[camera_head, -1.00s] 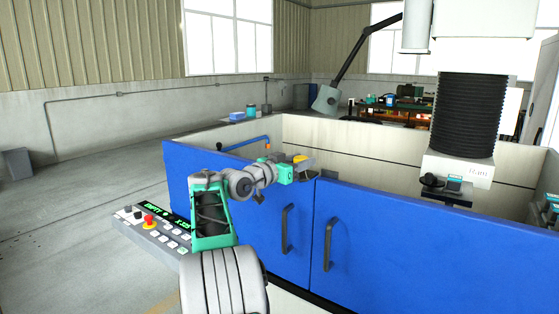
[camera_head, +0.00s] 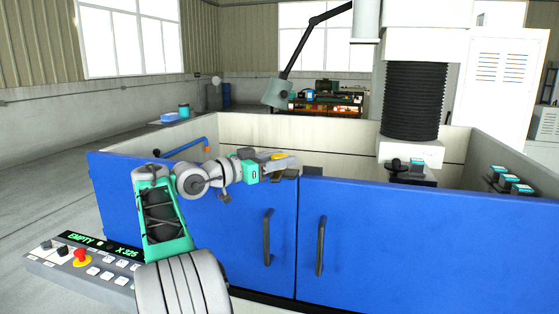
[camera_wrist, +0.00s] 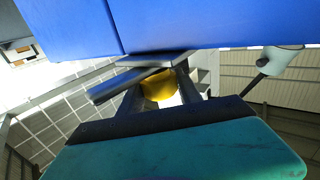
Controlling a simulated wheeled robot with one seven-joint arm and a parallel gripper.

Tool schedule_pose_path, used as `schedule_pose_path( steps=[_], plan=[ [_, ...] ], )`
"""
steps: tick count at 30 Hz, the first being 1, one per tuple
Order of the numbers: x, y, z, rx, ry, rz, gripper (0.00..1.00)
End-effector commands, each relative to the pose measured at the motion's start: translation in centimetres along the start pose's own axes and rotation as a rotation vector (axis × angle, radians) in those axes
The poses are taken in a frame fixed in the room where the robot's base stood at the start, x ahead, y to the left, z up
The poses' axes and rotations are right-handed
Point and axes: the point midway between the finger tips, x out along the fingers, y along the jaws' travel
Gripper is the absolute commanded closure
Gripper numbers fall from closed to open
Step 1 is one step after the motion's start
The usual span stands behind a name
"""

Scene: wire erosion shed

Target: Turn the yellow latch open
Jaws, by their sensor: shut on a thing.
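The yellow latch (camera_head: 278,157) sits at the top edge of the blue doors, just left of the seam between them. Its yellow part (camera_wrist: 158,86) also shows in the wrist view, between the two fingers. My gripper (camera_head: 287,163) is at the latch and shut on it, with the fingers on either side of the yellow part. In the wrist view, my gripper (camera_wrist: 160,90) partly covers the latch, and a grey metal bar (camera_wrist: 125,84) lies beside it. The latch's exact angle is hard to tell.
Two blue doors (camera_head: 375,245) with dark handles (camera_head: 320,246) close the front of the tank. A control panel (camera_head: 95,265) with a red button is at the lower left. A blue pipe (camera_head: 183,148) is behind the left door. The machine head (camera_head: 412,100) stands over the tank.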

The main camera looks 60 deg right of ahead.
Motion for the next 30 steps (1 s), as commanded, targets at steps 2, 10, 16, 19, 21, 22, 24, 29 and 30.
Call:
schedule_pose_path(
  steps=[2, 10, 16, 19, 21, 22, 24, 29, 30],
  plan=[
    [0.01, 0.06, -0.22, 0.001, 0.001, -0.003, 1.0],
    [-0.01, 0.05, -0.28, 0.003, 0.002, -0.004, 0.54],
    [-0.03, 0.0, -0.16, 0.002, 0.001, -0.004, 0.38],
    [-0.02, 0.0, -0.12, 0.001, 0.001, -0.003, 0.37],
    [0.0, 0.0, -0.1, 0.001, 0.001, -0.003, 0.37],
    [0.0, 0.01, -0.09, 0.001, 0.001, -0.003, 0.37],
    [0.02, 0.01, -0.08, 0.001, 0.001, -0.002, 0.37],
    [0.03, -0.14, -0.15, 0.001, 0.001, -0.005, 0.37],
    [0.0, -0.33, -0.13, -0.001, 0.001, -0.01, 0.37]
  ],
)
